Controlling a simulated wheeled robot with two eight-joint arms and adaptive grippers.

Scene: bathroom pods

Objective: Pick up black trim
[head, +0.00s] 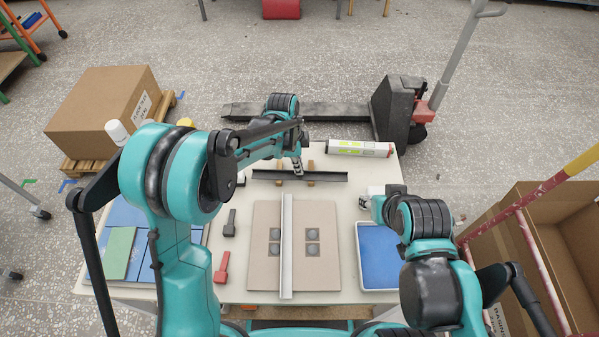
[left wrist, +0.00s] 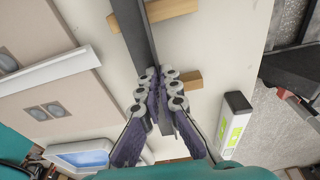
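The black trim (head: 330,177) is a long thin dark strip at the back of the white table, lying across small wooden blocks (head: 311,164). In the left wrist view the trim (left wrist: 133,25) runs down between the fingers of my left gripper (left wrist: 160,85). Their purple pads press close on both sides of it. In the head view my left gripper (head: 297,165) reaches down to the trim's middle. The trim still appears to be at block level. My right gripper (head: 367,202) is near the blue-lined tray, away from the trim; its finger opening is unclear.
A beige panel (head: 265,215) with a light metal strip (head: 286,270) lies in front. A white tube (head: 358,149) with a green label lies behind the trim. A blue-lined tray (head: 361,255) is at right. A pallet jack (head: 395,110) stands beyond the table.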

